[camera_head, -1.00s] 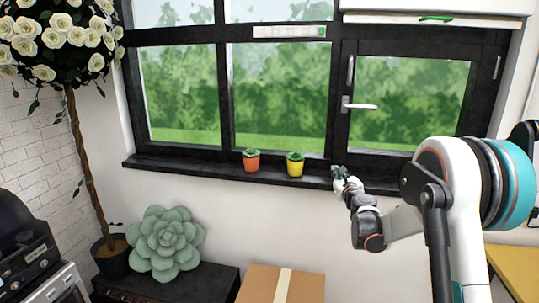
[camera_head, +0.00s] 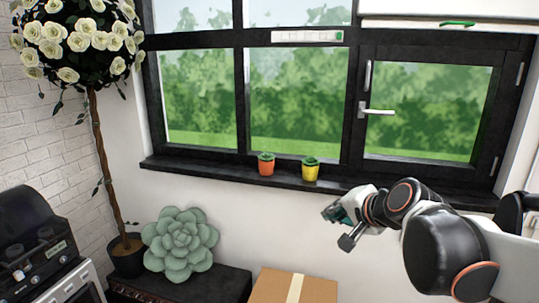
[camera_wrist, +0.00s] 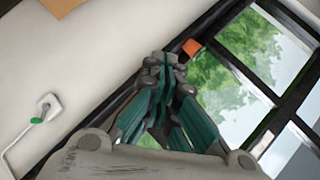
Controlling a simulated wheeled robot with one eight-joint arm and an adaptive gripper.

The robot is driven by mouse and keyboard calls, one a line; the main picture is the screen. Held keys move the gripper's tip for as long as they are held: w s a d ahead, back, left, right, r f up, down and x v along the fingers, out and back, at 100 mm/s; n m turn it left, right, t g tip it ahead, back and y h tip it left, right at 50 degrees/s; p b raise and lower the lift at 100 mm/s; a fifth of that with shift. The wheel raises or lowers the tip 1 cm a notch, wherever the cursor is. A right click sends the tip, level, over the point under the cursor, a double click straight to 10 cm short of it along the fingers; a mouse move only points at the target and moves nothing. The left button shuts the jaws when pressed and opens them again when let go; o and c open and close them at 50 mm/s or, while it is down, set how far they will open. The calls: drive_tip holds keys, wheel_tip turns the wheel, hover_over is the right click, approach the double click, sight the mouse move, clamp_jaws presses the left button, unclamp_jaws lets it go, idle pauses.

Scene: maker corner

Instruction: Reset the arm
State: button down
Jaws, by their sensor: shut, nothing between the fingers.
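My gripper (camera_head: 336,212) is at the right of the head view, below the window sill, with the arm folded back towards the right edge. In the wrist view my gripper (camera_wrist: 165,60) has its teal fingers together and nothing between them. An orange pot (camera_head: 266,166) and a yellow pot (camera_head: 310,170), each with a small green plant, stand upright on the dark window sill (camera_head: 215,172), left of my gripper and apart from it. The orange pot also shows in the wrist view (camera_wrist: 191,47), just past the fingertips; the yellow pot is not visible there.
A closed window with a white handle (camera_head: 377,111) is behind the sill. A cardboard box (camera_head: 272,289), a large succulent (camera_head: 181,240) and a potted rose tree (camera_head: 97,150) stand below and left. A white wall fitting (camera_wrist: 48,107) shows in the wrist view.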

drive_tip(key=s+d+f+n+g+h, duration=0.2)
drive_tip(key=s+f+n, duration=0.2)
drive_tip(key=s, duration=0.7)
drive_tip(key=s+d+f+n+g+h, duration=0.1)
drive_tip(key=s+f+n, duration=0.4)
drive_tip(key=s, duration=0.6)
drive_tip(key=shift+d+f+n+g+h, duration=0.3)
drive_tip(key=shift+d+n+g+h, duration=0.15)
drive_tip(key=shift+d, duration=0.3)
